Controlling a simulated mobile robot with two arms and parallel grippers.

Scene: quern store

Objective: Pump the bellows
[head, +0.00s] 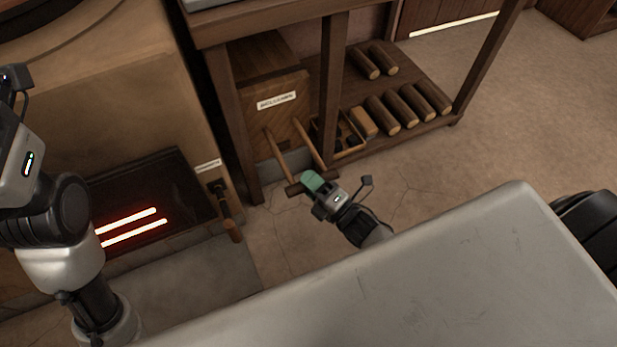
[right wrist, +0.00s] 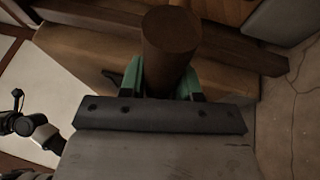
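The bellows (head: 281,105) is a labelled wooden box under the bench, at the top middle of the head view. Two wooden rods run from it toward me to a dark round crossbar handle (head: 294,189). My right gripper (head: 312,181) is at this handle, its green fingers around the bar. In the right wrist view the bar (right wrist: 170,42) stands between the two green fingers, which look closed against its sides. My left arm is at the left edge of the head view. Its gripper's fingers are out of the picture.
A forge or oven front with glowing bars (head: 130,228) is at the left, with a wooden-handled lever (head: 228,217) beside it. Several logs (head: 411,105) and a small wooden crate (head: 347,151) lie on the low shelf. Open floor (head: 520,120) is at the right.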

